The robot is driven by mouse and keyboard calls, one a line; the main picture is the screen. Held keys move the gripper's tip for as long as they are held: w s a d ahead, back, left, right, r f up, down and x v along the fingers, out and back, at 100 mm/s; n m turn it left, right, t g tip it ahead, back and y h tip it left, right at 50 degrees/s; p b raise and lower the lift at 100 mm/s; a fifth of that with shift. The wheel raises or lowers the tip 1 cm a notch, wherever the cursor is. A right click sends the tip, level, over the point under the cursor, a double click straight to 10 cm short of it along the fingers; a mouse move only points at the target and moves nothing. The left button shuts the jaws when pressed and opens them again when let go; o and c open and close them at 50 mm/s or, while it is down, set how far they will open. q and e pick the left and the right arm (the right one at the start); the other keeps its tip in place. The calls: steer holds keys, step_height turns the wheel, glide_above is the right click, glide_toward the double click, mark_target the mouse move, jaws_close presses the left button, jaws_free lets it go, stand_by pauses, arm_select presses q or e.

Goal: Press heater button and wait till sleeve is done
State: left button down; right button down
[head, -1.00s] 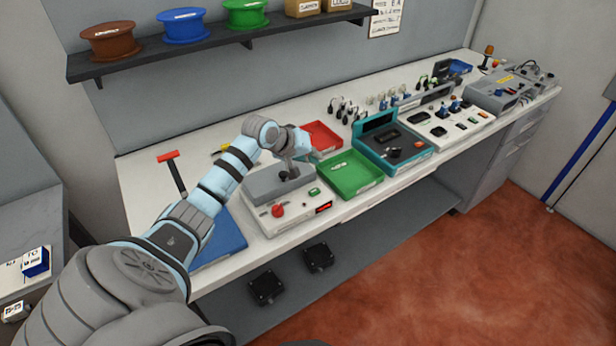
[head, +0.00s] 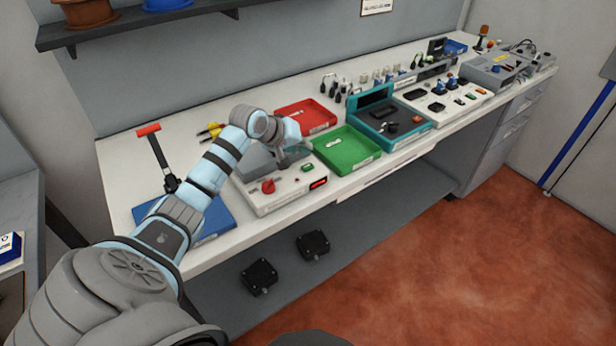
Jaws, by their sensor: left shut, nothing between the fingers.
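The heater (head: 286,196) is a pale box with a grey top on the bench. Its front panel has a red knob (head: 268,186), a small green button (head: 307,168) and a lit red display (head: 318,183), too small to read. My left gripper (head: 283,162) is shut and empty, pointing down over the heater's grey top, behind and left of the green button. It looks apart from the button. My arm and gripper hide part of the heater top, and I cannot make out a sleeve there. My right gripper is out of view.
A red tray (head: 307,128) and a green tray (head: 372,157) stand beside the heater. A teal station (head: 425,127) is further right. A blue mat (head: 214,224) and a red-handled tool (head: 157,152) lie left. A shelf (head: 140,18) hangs above.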

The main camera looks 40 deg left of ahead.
mark_target(305, 165)
arm_select(q)
step_height(305, 165, down, 2)
steer(key=shift+f, duration=0.15)
stand_by(1.4)
steer(key=shift+f, duration=0.35)
steer(key=shift+f, duration=0.45)
stand_by(0.4)
stand_by(0.4)
steer(key=shift+r+p, duration=0.85)
steer(key=shift+p, duration=0.4)
